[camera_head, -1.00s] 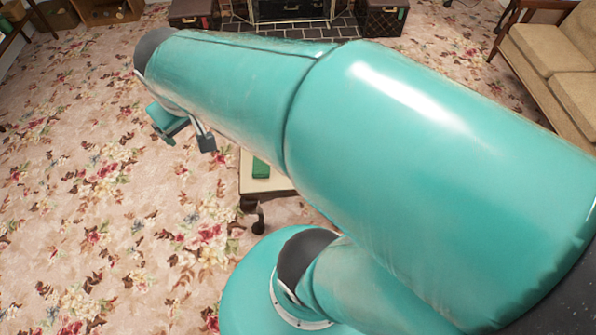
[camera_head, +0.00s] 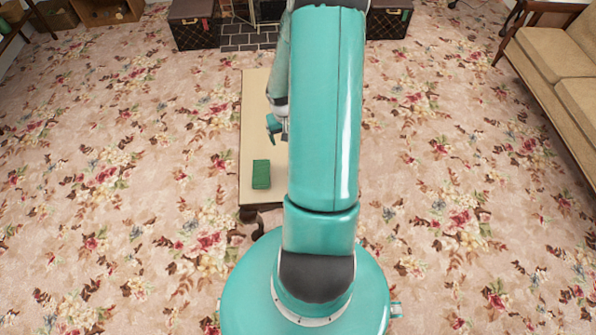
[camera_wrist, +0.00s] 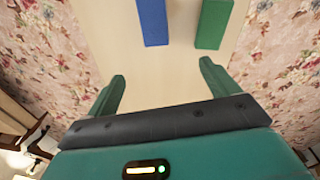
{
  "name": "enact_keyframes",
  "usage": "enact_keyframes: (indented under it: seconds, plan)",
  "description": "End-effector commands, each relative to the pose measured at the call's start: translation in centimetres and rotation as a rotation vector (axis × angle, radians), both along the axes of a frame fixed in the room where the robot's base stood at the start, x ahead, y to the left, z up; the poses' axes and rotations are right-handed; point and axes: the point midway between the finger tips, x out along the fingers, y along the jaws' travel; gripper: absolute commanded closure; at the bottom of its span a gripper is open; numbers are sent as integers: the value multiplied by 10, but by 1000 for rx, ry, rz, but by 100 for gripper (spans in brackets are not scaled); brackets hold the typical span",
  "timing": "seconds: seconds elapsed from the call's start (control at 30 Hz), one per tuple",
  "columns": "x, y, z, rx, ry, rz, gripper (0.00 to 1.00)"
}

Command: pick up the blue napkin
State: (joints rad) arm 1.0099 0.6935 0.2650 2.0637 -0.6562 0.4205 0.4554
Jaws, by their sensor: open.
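The blue napkin (camera_wrist: 153,22) is a flat blue strip lying on a low cream-topped table (camera_head: 254,120). It shows in the wrist view at the top, cut by the frame's edge. In the head view it is not visible. My gripper (camera_wrist: 162,72) is open and empty. In the wrist view its fingers stand apart over the bare tabletop, with the blue napkin beyond the fingertips. In the head view my gripper (camera_head: 277,128) is partly hidden by my arm, above the table.
A green block-like item (camera_head: 261,174) lies near the table's front end; the wrist view shows it right of the napkin (camera_wrist: 213,24). Two dark trunks (camera_head: 194,24) flank the hearth (camera_head: 246,38). A beige sofa (camera_head: 562,70) stands at right. The floral carpet around the table is clear.

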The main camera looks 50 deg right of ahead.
Motion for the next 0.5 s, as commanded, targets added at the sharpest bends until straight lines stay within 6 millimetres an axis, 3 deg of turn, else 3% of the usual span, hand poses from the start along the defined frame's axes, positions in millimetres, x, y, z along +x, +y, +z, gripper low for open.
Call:
enact_keyframes:
  seconds: [0.03,0.13,0.5]
  plan:
    - [-11,-5,-24,31,0,-30,13]
    - [-23,-11,-56,68,-10,-71,13]
    - [-32,-14,-110,104,-23,-106,13]
